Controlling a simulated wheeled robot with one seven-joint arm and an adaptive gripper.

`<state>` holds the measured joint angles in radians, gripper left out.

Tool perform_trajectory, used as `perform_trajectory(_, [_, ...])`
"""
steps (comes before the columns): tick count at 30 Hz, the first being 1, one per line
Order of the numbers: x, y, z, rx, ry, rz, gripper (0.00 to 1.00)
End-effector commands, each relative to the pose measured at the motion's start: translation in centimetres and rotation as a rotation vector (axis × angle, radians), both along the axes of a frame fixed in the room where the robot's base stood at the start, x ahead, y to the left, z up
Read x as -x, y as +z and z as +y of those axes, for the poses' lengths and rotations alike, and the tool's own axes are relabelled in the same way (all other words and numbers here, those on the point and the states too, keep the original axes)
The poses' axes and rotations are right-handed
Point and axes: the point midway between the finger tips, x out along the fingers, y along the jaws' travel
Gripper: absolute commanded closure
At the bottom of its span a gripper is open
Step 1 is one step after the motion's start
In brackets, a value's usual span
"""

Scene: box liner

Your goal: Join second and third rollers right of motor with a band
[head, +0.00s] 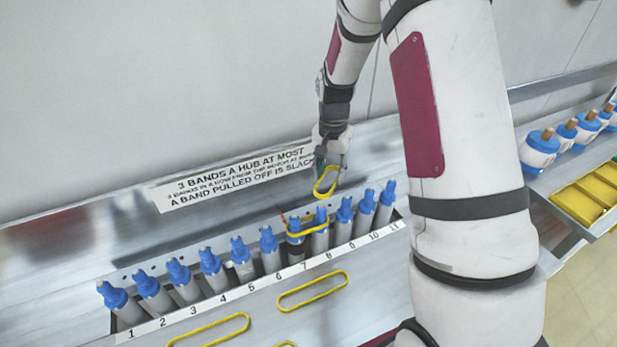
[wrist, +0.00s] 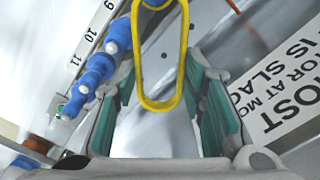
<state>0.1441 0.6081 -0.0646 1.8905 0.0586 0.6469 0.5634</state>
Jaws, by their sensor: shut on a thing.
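My gripper (head: 331,150) is shut on a yellow band (head: 325,182), which hangs above and behind the right part of the roller row. In the wrist view the band (wrist: 141,70) shows as a long loop between the green-padded fingers (wrist: 160,70). The motor seems to be the dark-bodied roller at 7 (head: 296,253), with a red wire beside it. A yellow band (head: 309,233) goes around hubs 7 and 8 (head: 320,217). Roller 9 (head: 345,210) and roller 10 (head: 366,202) have blue hubs with no band seen; hub 10 also shows in the wrist view (wrist: 99,69).
Loose bands (head: 313,291) and (head: 210,330) lie on the metal surface in front of the numbered row. A sign (head: 235,178) lies behind it. At right are blue-topped pots (head: 541,146) and a yellow tray (head: 578,206). My arm covers the area right of roller 11.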

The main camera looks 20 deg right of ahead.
Motion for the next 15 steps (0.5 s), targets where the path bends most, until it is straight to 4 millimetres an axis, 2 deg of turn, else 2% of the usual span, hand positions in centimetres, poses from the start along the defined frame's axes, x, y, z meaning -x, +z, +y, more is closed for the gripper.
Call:
perform_trajectory(1, [1.0,0.8,-1.6,0.000,-0.118,0.000,0.79])
perform_trajectory(6, [3.1,2.0,-5.4,0.000,-0.471,-0.002,0.79])
perform_trajectory(10, [4.1,2.5,-7.2,0.000,-0.635,-0.003,0.79])
perform_trajectory(15, [4.5,2.5,-7.9,-0.002,-0.713,-0.003,0.79])
